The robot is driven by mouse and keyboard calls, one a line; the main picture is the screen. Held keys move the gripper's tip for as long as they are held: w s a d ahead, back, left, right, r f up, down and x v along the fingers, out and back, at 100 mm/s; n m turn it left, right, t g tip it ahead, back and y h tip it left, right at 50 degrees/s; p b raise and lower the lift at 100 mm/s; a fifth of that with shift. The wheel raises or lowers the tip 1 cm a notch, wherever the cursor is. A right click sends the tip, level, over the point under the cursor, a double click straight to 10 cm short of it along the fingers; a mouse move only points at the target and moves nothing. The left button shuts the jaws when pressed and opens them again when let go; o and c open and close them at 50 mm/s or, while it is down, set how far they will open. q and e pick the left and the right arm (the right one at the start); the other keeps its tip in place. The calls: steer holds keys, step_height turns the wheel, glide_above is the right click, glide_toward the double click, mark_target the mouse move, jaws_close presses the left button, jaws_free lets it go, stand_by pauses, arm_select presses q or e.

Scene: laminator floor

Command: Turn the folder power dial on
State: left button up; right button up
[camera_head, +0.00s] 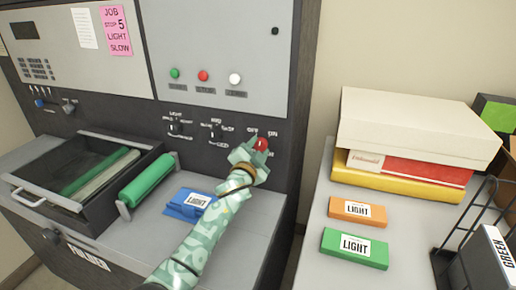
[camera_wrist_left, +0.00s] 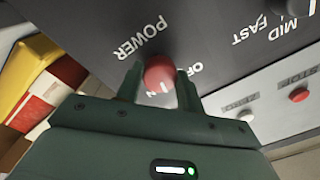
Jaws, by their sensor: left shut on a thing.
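The red power dial (camera_head: 261,144) is on the dark front panel of the machine, at its right end, with OFF and ON printed above it. In the left wrist view the red dial (camera_wrist_left: 160,74) sits between the two fingers, beside the word POWER. My left gripper (camera_head: 250,154) reaches up to the panel and is shut on the dial; it also shows in the left wrist view (camera_wrist_left: 159,80). The dial's pointer is hidden, so I cannot tell its setting. My right gripper is in neither view.
Two other dials (camera_head: 176,127) are further left on the panel, below green, red and white buttons (camera_head: 203,76). A blue LIGHT block (camera_head: 187,204) lies on the machine ledge near my arm. Orange (camera_head: 343,208) and green (camera_head: 336,248) LIGHT blocks lie on the right table, by stacked boxes (camera_head: 410,125).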

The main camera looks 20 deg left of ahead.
arm_select(q)
steer(key=m, duration=0.6)
steer(key=shift+m, duration=0.4)
steer(key=shift+f, duration=0.1)
stand_by(0.3)
steer(key=o, duration=1)
steer(key=shift+s+p, duration=0.15)
steer(key=shift+p, duration=0.2)
steer(key=s+p, duration=0.1)
steer(key=s, duration=0.4)
steer(key=s+p, duration=0.1)
steer(key=s, duration=0.4)
steer(key=s+p, duration=0.1)
steer(key=s, duration=0.5)
steer(key=shift+a+f, duration=0.25)
steer(key=shift+a, duration=0.05)
